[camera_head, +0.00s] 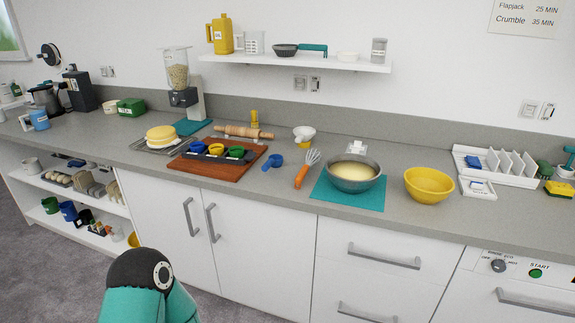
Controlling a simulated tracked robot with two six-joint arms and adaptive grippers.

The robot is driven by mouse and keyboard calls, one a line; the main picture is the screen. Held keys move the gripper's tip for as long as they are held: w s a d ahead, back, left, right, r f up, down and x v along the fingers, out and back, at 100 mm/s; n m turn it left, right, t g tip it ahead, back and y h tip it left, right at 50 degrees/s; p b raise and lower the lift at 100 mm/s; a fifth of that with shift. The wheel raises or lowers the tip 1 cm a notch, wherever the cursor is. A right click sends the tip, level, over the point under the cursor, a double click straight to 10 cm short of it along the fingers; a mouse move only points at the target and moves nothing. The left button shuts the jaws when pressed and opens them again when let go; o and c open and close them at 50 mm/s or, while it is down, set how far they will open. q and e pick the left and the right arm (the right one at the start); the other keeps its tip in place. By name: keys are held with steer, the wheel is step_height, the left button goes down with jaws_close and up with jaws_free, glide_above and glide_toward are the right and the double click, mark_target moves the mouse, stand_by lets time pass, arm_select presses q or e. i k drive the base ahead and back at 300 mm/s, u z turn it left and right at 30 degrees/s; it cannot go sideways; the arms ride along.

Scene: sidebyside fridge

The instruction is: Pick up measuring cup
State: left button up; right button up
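A small blue measuring cup (273,162) with a short handle lies on the grey counter, just right of the wooden board. A dark tray (216,157) on the board holds a blue cup (197,147), a yellow cup (216,149) and a green cup (235,151). A teal and black part of my own arm shows at the bottom left, well in front of the counter. Neither gripper shows in the view.
The reddish wooden board (200,171) is left of the loose cup; a rolling pin (244,132) lies behind. A whisk (307,168), a mixing bowl (355,173) on a teal mat (330,199) and a yellow bowl (429,184) are to its right. Counter in front is bare.

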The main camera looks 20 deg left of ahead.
mark_target(275, 161)
steer(key=z, duration=0.1)
steer(key=i, duration=1)
steer(key=u, duration=0.1)
